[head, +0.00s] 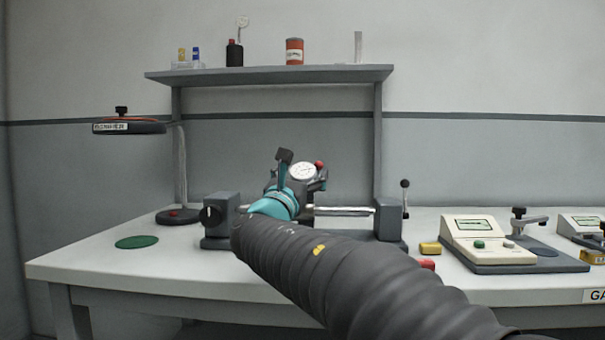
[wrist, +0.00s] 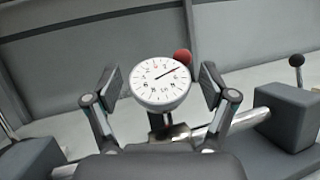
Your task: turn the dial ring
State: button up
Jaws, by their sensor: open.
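The dial gauge has a round white face with a thin red pointer and black marks; it shows in the head view (head: 303,171) and large in the wrist view (wrist: 160,83). Its ring (wrist: 136,95) is the rim around the face. A red ball (wrist: 183,57) sits at the dial's upper right edge. My gripper (wrist: 161,87) is open, with one finger pad on each side of the dial. A small gap shows at the right pad; whether the left pad touches the rim I cannot tell. In the head view my arm hides part of the fixture below the dial.
A metal bar (head: 340,211) runs between two grey end blocks (head: 389,218) on the white bench (head: 110,258). A ball-topped lever (head: 405,190) stands at the right block. A lamp (head: 130,127) hangs at left. A cream instrument (head: 487,240) and yellow block (head: 430,248) lie right.

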jog(key=shift+c, duration=0.2)
jog(key=c, duration=1.1)
jog(key=shift+a+r+m+h+p, duration=0.1)
jog(key=shift+m+h+p, duration=0.2)
jog(key=shift+p, duration=0.05)
jog(key=m+g+h+p, duration=0.2)
jog(key=m+h+p, duration=0.1)
jog(key=m+g+h+p, duration=0.2)
jog(key=shift+a+r, duration=0.1)
jog(key=shift+r, duration=0.2)
jog(key=m+g+h+p, duration=0.3)
jog(key=m+g+p, duration=0.2)
jog(key=p, duration=0.1)
jog(key=shift+w+g+h, duration=0.1)
jog(key=shift+g+h, duration=0.2)
jog(key=shift+h, duration=0.1)
jog(key=m+g+p, duration=0.1)
jog(key=m+g, duration=0.1)
jog(key=g, duration=0.1)
jog(key=shift+f+m+h+p, duration=0.3)
jog(key=shift+m+p, duration=0.1)
jog(key=shift+f+m+g, duration=0.1)
jog(key=shift+m+g, duration=1.2)
jog(key=shift+g, duration=0.6)
jog(key=shift+m+g, duration=0.4)
jog(key=shift+g, duration=0.1)
